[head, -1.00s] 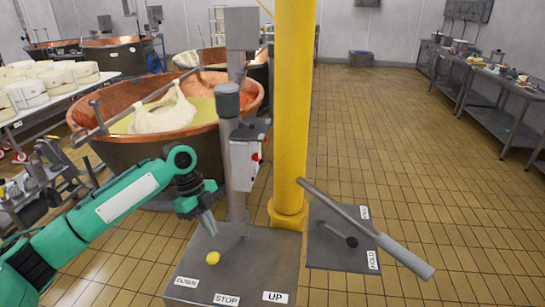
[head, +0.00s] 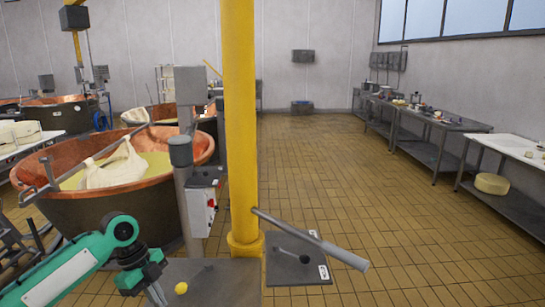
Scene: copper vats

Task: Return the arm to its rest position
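My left arm comes in from the lower left in the head view. Its gripper (head: 157,295) hangs low over the left part of the grey control panel (head: 225,280), just left of the yellow knob (head: 181,288). The fingertips reach the bottom edge of the picture, and I cannot tell whether they are open or shut. Nothing is seen held in it. My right gripper is not in view.
A yellow post (head: 240,130) stands behind the panel. A long grey lever (head: 312,240) juts out to the right over a second plate (head: 297,268). A copper vat (head: 110,190) holds a white cloth bundle (head: 115,165). The tiled floor at right is open, with steel tables (head: 430,125) beyond.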

